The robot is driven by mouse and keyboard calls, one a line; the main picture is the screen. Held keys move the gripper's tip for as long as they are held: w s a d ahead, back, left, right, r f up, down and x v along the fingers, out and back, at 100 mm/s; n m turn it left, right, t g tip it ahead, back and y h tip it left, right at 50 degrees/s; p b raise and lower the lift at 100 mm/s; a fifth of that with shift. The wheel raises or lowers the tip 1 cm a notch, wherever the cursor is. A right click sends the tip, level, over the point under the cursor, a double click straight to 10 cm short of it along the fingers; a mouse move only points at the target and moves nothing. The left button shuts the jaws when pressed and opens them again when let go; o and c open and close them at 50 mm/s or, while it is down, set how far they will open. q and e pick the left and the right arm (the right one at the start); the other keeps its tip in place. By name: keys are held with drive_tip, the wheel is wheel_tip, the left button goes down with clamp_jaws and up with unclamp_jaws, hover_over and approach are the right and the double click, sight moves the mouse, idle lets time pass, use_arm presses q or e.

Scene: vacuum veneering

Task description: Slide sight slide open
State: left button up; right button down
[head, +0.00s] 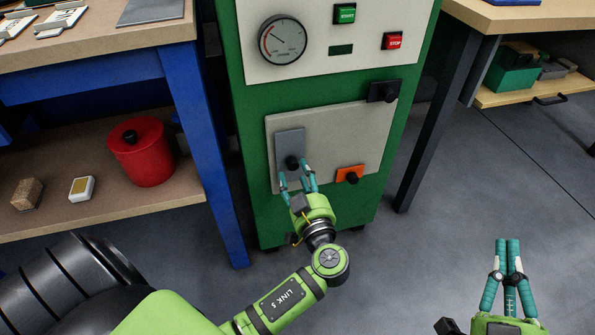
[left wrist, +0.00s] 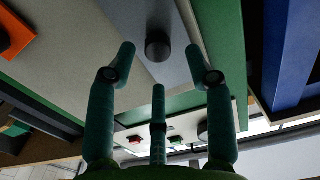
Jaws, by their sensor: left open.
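The sight slide is a grey plate (head: 290,142) with a round black knob (head: 291,162), on the pale lower panel of the green machine. In the left wrist view the knob (left wrist: 158,46) stands out from the grey plate (left wrist: 150,14). My left gripper (head: 296,176) is open just below and in front of the knob. In the left wrist view its fingers (left wrist: 159,62) are spread, with the knob between and beyond the tips. I cannot tell whether any finger touches it. My right gripper (head: 507,243) is shut and empty over the floor at the lower right.
Above are a gauge (head: 283,39), a green start button (head: 344,14) and a red stop button (head: 392,41). A blue-legged bench (head: 203,130) stands close at left.

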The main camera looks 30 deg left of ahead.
sight(293, 166)
use_arm(q)
drive_tip(key=shift+x, duration=1.9)
use_arm(e)
drive_tip(key=shift+s+a+r+y, duration=0.1)
drive_tip(key=shift+s+r+y, duration=0.2)
drive_tip(key=shift+r, duration=0.2)
